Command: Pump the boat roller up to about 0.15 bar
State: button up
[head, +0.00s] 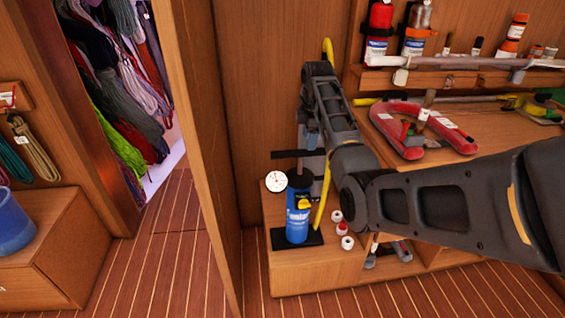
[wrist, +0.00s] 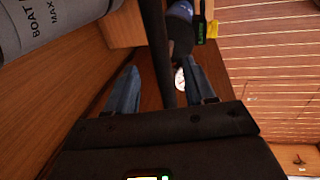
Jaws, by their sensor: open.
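The blue pump (head: 298,212) stands upright on a black foot on the low wooden ledge. Its black crossbar handle (head: 287,154) is raised above the body. A round white gauge (head: 275,181) sits beside the pump; it also shows in the wrist view (wrist: 180,80), its reading too small to make out. My gripper (head: 310,138) points down at the handle. In the wrist view its blue fingers are apart, with the dark handle bar (wrist: 158,50) running between them; I cannot tell whether they touch it. The grey boat roller (wrist: 50,22), with printed lettering, is at upper left there.
A yellow hose (head: 322,195) rises behind the pump. Small red and white rolls (head: 342,229) lie to its right. A wooden partition (head: 205,140) stands close on the left. A red horseshoe-shaped float (head: 400,132) lies on the bench behind my arm. The striped floor in front is clear.

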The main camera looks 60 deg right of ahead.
aim_at(307, 153)
jog(key=shift+f, duration=0.35)
jog(key=f, duration=0.4)
jog(key=w+d+f, duration=0.1)
jog(key=f, duration=0.1)
jog(key=shift+f, duration=0.4)
grip_shut()
